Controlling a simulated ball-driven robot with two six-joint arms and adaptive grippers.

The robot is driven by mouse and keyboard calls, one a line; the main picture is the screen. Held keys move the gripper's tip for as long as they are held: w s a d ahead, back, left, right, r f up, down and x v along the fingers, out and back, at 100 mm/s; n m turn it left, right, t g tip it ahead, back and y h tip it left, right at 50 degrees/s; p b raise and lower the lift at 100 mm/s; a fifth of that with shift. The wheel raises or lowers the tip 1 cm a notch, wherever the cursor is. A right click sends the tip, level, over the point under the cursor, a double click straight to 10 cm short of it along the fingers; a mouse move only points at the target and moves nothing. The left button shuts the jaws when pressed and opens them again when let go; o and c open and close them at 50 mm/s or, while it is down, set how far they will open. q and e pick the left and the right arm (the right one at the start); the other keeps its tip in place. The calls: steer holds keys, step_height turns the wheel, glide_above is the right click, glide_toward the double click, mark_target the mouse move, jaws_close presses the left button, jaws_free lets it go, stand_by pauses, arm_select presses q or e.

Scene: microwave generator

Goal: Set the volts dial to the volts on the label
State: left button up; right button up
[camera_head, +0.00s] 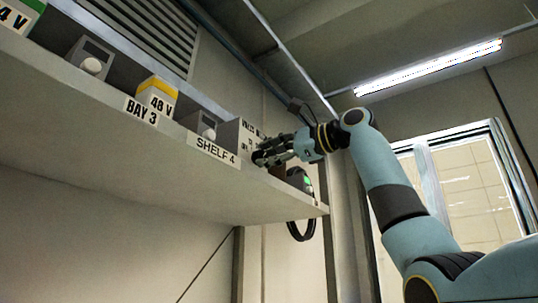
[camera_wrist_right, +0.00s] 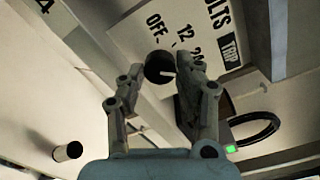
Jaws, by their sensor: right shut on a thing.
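The volts panel (camera_head: 248,133) is a grey box at the right part of the shelf, partly covered by my right gripper (camera_head: 263,157). In the right wrist view its white face (camera_wrist_right: 214,62) reads OFF, 12 and a partly covered number. The black volts dial (camera_wrist_right: 158,66) has a white mark pointing roughly right in that view; its exact setting is unclear. My right gripper's fingers are shut on the dial, one on each side. A yellow-topped block (camera_head: 157,97) reads 48 V. A green-topped block (camera_head: 17,14) at the far left shows 4 V, cut by the frame edge.
The shelf (camera_head: 110,140) carries tags BAY 3 (camera_head: 141,111) and SHELF 4 (camera_head: 212,148). Grey boxes with round white knobs (camera_head: 92,66) stand along it. A device with a green light (camera_head: 306,180) and a black cable loop (camera_head: 300,231) sits at the shelf's right end.

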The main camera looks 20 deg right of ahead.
steer(key=m, duration=0.5)
steer(key=shift+m, duration=0.4)
steer(key=shift+f, duration=0.1)
stand_by(0.3)
steer(key=o, duration=1.1)
steer(key=shift+d, duration=0.1)
steer(key=shift+o, duration=0.2)
steer(key=v, duration=1.2)
